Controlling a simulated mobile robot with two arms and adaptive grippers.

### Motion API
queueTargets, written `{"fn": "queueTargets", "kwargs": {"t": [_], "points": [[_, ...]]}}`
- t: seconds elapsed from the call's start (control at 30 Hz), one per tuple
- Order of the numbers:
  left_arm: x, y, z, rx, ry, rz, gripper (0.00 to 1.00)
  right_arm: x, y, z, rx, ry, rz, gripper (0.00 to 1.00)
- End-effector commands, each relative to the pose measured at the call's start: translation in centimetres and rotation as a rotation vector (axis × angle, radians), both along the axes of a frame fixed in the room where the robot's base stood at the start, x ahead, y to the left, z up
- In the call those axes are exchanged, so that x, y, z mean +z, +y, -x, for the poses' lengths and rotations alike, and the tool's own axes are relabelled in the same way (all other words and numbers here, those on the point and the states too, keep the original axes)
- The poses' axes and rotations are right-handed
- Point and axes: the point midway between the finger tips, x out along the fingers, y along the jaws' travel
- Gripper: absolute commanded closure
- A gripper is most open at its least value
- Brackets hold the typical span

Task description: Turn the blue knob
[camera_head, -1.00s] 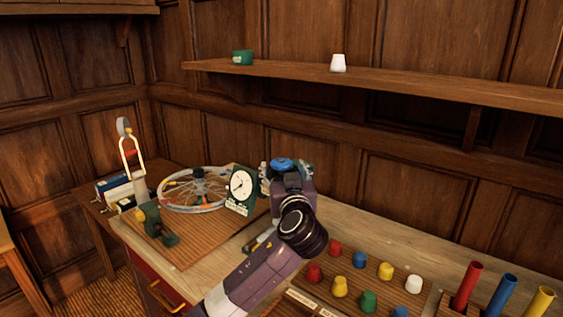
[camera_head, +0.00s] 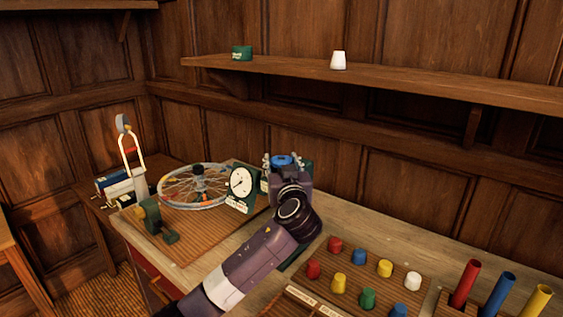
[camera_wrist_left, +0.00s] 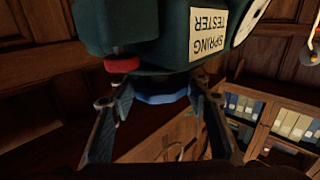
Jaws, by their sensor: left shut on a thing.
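The blue knob (camera_head: 282,160) sits at the spring tester, a dark green device with a white round dial (camera_head: 241,183), at the back of the bench. My left gripper (camera_head: 283,172) is at the blue knob, its fingers on either side and shut on it. In the left wrist view the blue knob (camera_wrist_left: 160,95) lies between the two fingers (camera_wrist_left: 157,98), under the green tester body (camera_wrist_left: 172,50) with its SPRING TESTER label. A red part (camera_wrist_left: 121,65) shows beside the left finger there. My wrist hides part of the tester in the head view. My right gripper is out of view.
A spoked wheel (camera_head: 193,186) and a green clamp-like device (camera_head: 156,221) stand left of the tester. A board with several coloured pegs (camera_head: 362,281) and coloured tubes (camera_head: 500,294) are at the right front. A wall shelf (camera_head: 400,80) runs above.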

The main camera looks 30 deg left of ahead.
Motion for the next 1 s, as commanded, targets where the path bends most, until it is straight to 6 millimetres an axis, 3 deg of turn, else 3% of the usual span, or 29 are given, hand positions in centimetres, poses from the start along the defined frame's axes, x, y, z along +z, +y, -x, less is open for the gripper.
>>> {"fn": "queueTargets", "kwargs": {"t": [0.47,0.67,1.0], "points": [[-0.1,0.1,0.1,-0.132,0.001,0.001,0.81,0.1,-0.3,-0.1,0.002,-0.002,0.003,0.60],[0.1,0.2,0.2,-0.297,0.001,0.000,0.81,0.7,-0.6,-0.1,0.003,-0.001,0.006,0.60],[0.4,0.3,0.1,-0.603,0.006,-0.005,0.81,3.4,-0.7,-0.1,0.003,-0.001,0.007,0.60]]}}
